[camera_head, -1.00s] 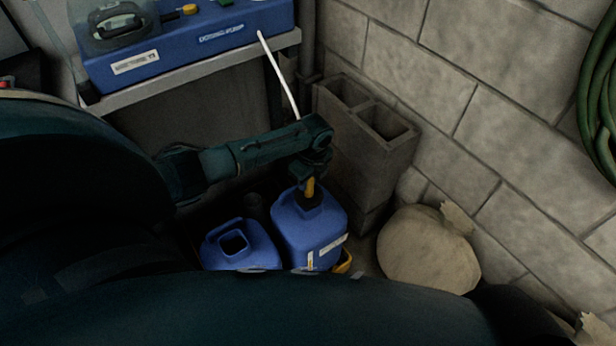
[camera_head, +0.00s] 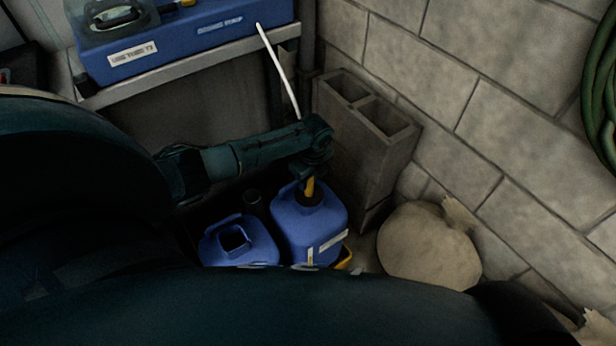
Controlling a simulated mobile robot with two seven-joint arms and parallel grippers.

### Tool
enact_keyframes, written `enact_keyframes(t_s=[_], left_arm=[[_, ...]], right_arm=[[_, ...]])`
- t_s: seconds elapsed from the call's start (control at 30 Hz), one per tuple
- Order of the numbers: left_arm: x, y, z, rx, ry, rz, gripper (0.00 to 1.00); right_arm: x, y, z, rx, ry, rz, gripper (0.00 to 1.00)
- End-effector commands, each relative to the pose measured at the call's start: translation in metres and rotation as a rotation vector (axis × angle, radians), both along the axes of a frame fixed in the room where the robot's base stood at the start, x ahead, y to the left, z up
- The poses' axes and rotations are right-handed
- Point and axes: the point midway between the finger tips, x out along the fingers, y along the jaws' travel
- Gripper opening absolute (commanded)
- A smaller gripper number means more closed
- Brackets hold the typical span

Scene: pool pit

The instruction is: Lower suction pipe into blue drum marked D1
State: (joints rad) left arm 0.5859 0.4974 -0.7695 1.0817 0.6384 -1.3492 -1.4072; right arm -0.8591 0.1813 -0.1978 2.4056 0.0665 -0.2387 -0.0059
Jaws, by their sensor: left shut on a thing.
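Two blue drums stand side by side on the floor: an open-mouthed one (camera_head: 262,248) on the left and one with a white label (camera_head: 325,222) on the right. The label is too small to read, so I cannot tell which is D1. My left gripper (camera_head: 309,180) is over the right drum's mouth, shut on the yellow top of the suction pipe (camera_head: 309,188). The yellow part stands roughly upright in the dark mouth; whatever is below it is hidden. A white hose (camera_head: 279,68) runs from the pump down behind my left arm. My right gripper is out of view.
A blue dosing pump unit (camera_head: 190,45) sits on a grey shelf (camera_head: 190,72) at the upper left. Hollow concrete blocks (camera_head: 365,150) stand close behind the right drum. A tan sack (camera_head: 425,250) lies to the right. A green hose (camera_head: 598,110) hangs on the block wall.

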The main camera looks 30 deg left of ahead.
Motion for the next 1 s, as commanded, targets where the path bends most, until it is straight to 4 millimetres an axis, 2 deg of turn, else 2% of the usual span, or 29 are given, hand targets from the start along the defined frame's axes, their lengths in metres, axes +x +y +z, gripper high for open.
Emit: enact_keyframes(t_s=[0.37, 0.4, 0.6, 0.7, 0.9, 1.0], left_arm=[[-0.0005, -0.0006, -0.0037, 0.0, 0.0, -0.001, 0.03], [-0.0005, -0.0007, -0.0038, -0.001, 0.0, -0.001, 0.28], [-0.0003, -0.0004, -0.0033, 0.0, 0.0, -0.001, 0.45], [-0.0001, -0.0002, -0.003, 0.0, 0.0, 0.0, 0.5], [-0.0004, 0.0, -0.003, 0.0, 0.001, 0.0, 0.5], [-0.0001, -0.0005, 0.0038, 0.0, 0.0, 0.0, 0.5]], right_arm=[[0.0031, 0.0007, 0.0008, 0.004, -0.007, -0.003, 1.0], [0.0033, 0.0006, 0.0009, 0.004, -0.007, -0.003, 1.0], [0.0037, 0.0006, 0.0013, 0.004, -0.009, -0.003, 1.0], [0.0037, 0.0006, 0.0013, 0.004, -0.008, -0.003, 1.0], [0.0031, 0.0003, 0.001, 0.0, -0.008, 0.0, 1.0], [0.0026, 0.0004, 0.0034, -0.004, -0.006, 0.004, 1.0]])
